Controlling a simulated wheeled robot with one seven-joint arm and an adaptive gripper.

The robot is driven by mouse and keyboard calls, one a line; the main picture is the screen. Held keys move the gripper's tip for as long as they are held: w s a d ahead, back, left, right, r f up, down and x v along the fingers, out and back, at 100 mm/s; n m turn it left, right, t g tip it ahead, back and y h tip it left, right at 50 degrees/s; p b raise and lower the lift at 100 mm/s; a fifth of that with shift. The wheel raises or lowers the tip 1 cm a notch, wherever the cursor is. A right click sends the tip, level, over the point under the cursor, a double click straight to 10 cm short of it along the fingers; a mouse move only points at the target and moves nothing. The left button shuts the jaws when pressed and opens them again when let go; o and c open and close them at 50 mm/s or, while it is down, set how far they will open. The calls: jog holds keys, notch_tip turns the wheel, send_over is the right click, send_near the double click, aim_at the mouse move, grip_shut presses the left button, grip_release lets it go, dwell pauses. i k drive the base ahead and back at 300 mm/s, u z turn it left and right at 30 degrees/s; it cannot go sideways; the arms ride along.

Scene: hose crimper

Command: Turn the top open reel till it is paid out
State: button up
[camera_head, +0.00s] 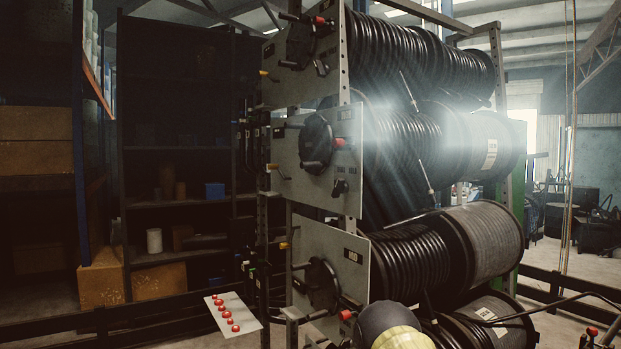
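The top reel (420,55) is wound with black hose and sits at the top of the rack. A dark hand hub with crank arms (303,42) is on its grey side plate (277,85), with a red knob (320,20) beside it. The middle reel (400,145) and lower reel (412,265) also carry black hose and have similar plates and hubs. The top reel still bears many turns of hose. I cannot tell from the frame which reels are locked or open. My gripper is not seen.
A sloped white panel with several red buttons (233,313) stands low, left of the rack. A rounded dark and pale-yellow shape (398,338) blocks part of the bottom reels. Dark shelving (185,150) and brown boxes (35,140) are at left.

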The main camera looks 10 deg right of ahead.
aim_at(378, 49)
jog(key=u, duration=0.65)
jog(key=i, duration=0.75)
jog(key=z, duration=0.05)
